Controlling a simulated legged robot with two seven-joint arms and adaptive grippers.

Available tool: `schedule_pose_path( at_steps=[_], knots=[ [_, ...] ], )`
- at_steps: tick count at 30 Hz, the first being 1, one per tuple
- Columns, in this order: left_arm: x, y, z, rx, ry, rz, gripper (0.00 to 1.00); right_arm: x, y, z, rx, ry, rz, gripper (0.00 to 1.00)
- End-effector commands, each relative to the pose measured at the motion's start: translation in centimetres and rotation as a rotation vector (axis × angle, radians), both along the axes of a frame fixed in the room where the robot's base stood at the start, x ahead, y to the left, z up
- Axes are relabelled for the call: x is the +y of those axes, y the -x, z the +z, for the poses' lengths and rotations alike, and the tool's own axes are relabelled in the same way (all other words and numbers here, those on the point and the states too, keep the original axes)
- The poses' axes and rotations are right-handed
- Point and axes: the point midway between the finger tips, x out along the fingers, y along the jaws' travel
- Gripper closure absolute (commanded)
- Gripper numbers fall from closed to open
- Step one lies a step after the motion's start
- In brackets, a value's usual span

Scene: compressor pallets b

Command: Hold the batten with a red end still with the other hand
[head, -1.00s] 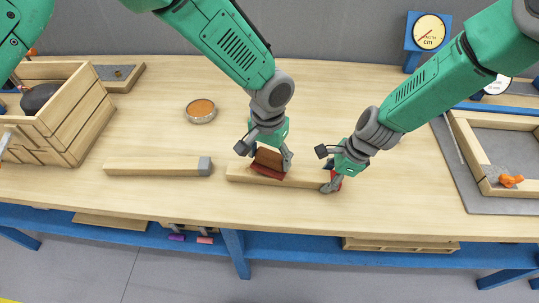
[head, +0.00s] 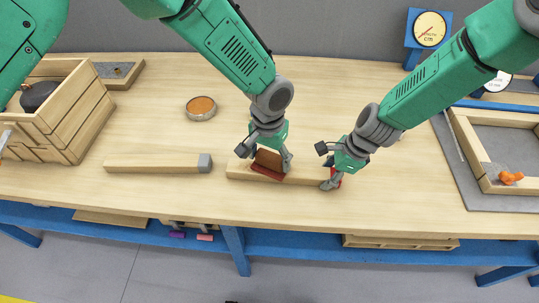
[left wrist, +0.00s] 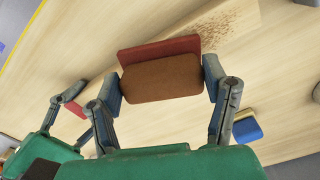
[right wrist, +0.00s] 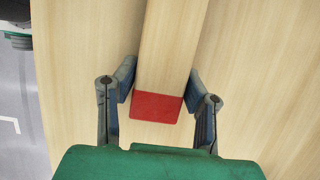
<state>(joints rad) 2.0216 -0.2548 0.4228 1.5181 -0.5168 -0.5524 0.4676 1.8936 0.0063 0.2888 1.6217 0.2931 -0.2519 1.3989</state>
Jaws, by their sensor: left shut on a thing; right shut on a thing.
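The batten with a red end (head: 305,178) lies flat on the workbench, left to right. Its red end (right wrist: 157,106) shows between the fingers of my right gripper (right wrist: 158,90) in the right wrist view. My right gripper, also in the head view (head: 332,180), is shut on the batten at that end. My left gripper (head: 268,160) is shut on a brown block with a red base (left wrist: 162,78), which rests on the batten's left part. Brown specks lie on the batten beside the block in the left wrist view.
A batten with a grey end (head: 155,164) lies to the left. A round tin (head: 201,107) stands behind it. A wooden crate (head: 78,115) is at the far left. A framed tray (head: 485,189) is at the right. The bench's front edge is close.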

Motion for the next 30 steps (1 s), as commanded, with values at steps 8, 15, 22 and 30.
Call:
schedule_pose_path(
  at_steps=[8, 15, 22, 30],
  knots=[
    [0.3, 0.0, -0.2, 0.0, 0.0, 0.0, 0.71, -0.1, 0.0, -0.1, 0.0, 0.002, -0.001, 0.94],
    [2.2, 0.0, -0.1, 0.001, -0.001, 0.0, 0.71, -0.1, 0.0, -0.1, 0.0, 0.002, -0.001, 0.94],
    [3.7, 0.0, 0.0, 0.001, 0.0, 0.0, 0.71, -0.1, 0.0, -0.1, 0.0, 0.002, -0.001, 0.94],
    [3.7, 0.0, 0.0, 0.0, 0.0, 0.0, 0.71, -0.1, 0.0, -0.1, 0.0, 0.002, -0.001, 0.94]
  ],
)
